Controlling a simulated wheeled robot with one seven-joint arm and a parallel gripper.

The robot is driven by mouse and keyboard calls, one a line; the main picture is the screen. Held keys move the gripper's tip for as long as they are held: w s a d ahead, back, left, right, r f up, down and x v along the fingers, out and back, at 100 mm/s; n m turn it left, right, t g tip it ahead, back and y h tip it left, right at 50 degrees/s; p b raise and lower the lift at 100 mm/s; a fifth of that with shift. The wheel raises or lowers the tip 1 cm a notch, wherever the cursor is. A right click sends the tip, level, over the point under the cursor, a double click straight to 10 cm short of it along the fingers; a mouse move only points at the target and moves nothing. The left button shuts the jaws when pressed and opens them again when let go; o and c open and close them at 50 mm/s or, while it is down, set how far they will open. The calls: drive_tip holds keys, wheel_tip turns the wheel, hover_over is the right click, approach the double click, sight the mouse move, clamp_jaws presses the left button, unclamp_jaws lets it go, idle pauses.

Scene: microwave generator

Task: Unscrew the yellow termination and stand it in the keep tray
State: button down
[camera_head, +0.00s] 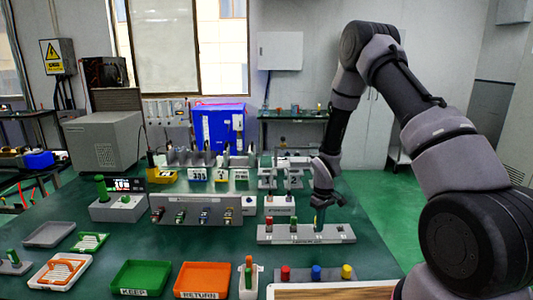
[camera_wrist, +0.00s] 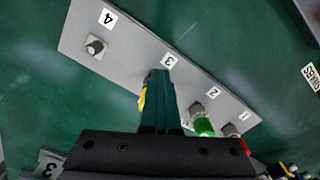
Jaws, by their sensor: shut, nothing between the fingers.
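A grey plate (camera_head: 270,238) with positions numbered 1 to 4 lies on the bench; it also fills the wrist view (camera_wrist: 85,25). A yellow part (camera_wrist: 142,98), apparently the yellow termination, shows at position 3, mostly hidden behind my fingers. My gripper (camera_wrist: 160,80) is shut and points down at position 3, with nothing seen between its fingers. In the head view my gripper (camera_head: 319,212) is over the plate's right half. Whether it touches the yellow part, I cannot tell. The green keep tray (camera_head: 140,292), marked KEEP, is at the front left and looks empty.
A red part (camera_wrist: 230,131) and a green part (camera_wrist: 203,126) stand at positions 1 and 2; position 4 holds a bare connector (camera_wrist: 96,46). An orange RETURN tray (camera_head: 203,294) is beside the keep tray. Red, blue and yellow caps (camera_head: 347,271) stand at the front edge.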

drive_tip(key=shift+w+d, duration=0.45)
drive_tip(key=shift+d, duration=0.1)
drive_tip(key=shift+w+d+r, duration=0.1)
drive_tip(key=shift+w+d, duration=0.15)
drive_tip(key=shift+w, duration=0.05)
idle(0.3)
drive_tip(key=shift+s+d, duration=0.25)
drive_tip(key=shift+d, duration=0.05)
drive_tip(key=shift+s+r, duration=0.15)
drive_tip(key=shift+r, duration=2.8)
